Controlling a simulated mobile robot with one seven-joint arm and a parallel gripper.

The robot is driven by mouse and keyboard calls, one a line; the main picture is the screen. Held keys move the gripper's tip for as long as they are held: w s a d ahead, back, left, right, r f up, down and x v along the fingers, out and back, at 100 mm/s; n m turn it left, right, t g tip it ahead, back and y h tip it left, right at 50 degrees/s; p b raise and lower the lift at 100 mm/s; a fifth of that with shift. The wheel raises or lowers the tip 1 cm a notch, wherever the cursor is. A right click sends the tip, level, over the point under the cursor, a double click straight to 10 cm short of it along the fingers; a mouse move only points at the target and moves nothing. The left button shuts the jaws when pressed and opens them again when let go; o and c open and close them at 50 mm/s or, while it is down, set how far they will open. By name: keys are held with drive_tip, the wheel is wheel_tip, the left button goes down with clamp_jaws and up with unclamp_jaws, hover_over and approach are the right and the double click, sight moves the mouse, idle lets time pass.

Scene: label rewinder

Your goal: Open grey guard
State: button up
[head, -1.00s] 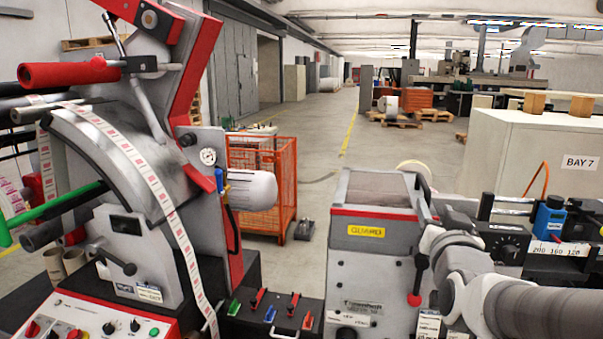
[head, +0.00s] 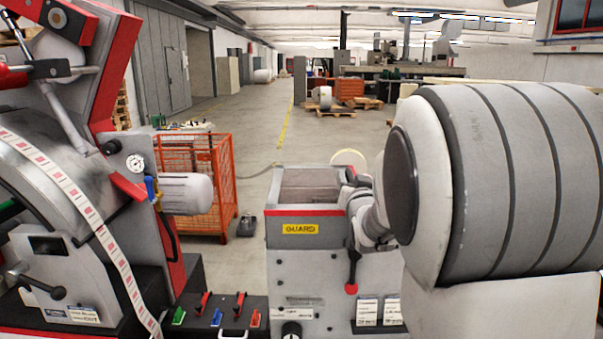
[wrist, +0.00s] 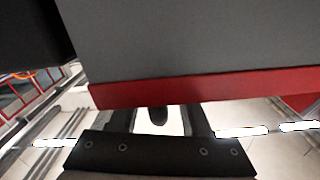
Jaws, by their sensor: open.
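In the head view my wrist is at the guard's right side, and the fingers are hard to make out.
A black lever with a red knob (head: 351,288) hangs at the machine's front. A label-web machine with a gauge (head: 135,163) stands at left, an orange mesh cage (head: 197,212) behind. My own arm link blocks the right of the head view.

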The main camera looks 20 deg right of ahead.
drive_tip(key=shift+w+d, duration=0.2)
drive_tip(key=shift+w, duration=0.4)
drive_tip(key=shift+c, duration=0.2)
clamp_jaws()
idle(1.0)
